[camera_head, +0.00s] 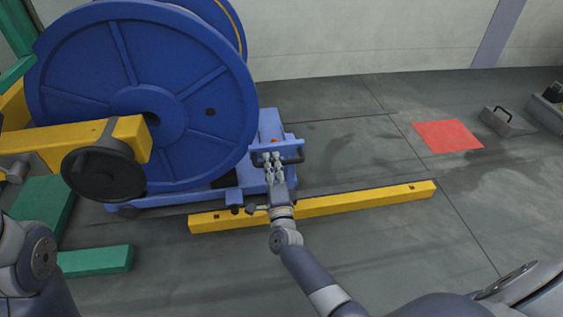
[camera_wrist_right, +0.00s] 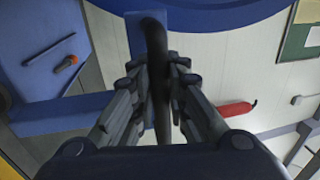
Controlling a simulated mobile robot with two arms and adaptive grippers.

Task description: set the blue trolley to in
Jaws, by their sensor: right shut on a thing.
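The blue trolley (camera_head: 270,128) stands left of centre in the head view, low on the floor under a big blue reel (camera_head: 200,105). In the right wrist view the dark handle (camera_wrist_right: 155,45) runs between the fingers of the right gripper (camera_wrist_right: 158,85). The trolley's blue body (camera_wrist_right: 35,45) shows at the left there. Of my left arm only a link shows at the lower left; its gripper is out of view.
A yellow floor rail (camera_head: 370,202) lies in front of the trolley. A yellow arm with a dark disc (camera_head: 103,174) stands left, near green beams (camera_head: 95,262). A red floor square (camera_head: 447,136) and a grey block with a handle (camera_head: 508,122) lie right. Floor between is clear.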

